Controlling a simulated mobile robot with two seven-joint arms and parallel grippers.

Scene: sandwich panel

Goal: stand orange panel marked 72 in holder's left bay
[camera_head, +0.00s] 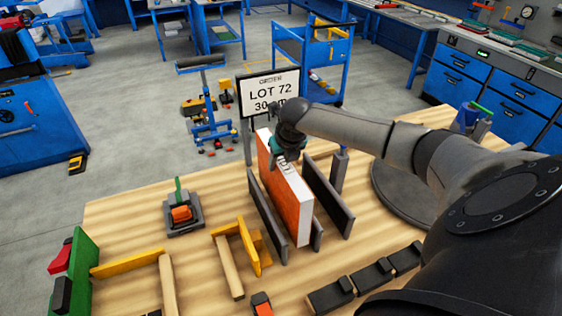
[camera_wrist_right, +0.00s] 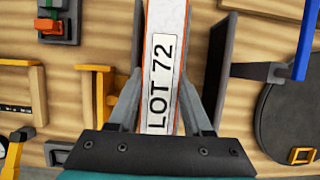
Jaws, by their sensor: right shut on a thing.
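The orange panel (camera_head: 283,196) is upright, with a white core edge and orange faces. Its top edge carries a "LOT 72" label, clear in the right wrist view (camera_wrist_right: 162,80). It stands between the left plate (camera_head: 266,212) and the mostly hidden middle plate (camera_head: 317,234) of the dark grey holder, in the left bay. Whether its lower edge touches the bottom is hidden. My right gripper (camera_head: 288,150) is shut on the panel's top edge; in the wrist view the fingers (camera_wrist_right: 161,105) lie on both sides. The right bay, beside the right plate (camera_head: 328,194), looks empty. My left gripper is out of view.
A "LOT 72" sign (camera_head: 268,93) stands behind the holder. Left of it are yellow and wooden pieces (camera_head: 228,262) and a small grey fixture (camera_head: 183,220). Dark blocks (camera_head: 365,278) lie at the front right, a round grey disc (camera_head: 392,200) at the right. The table's left rear is clear.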

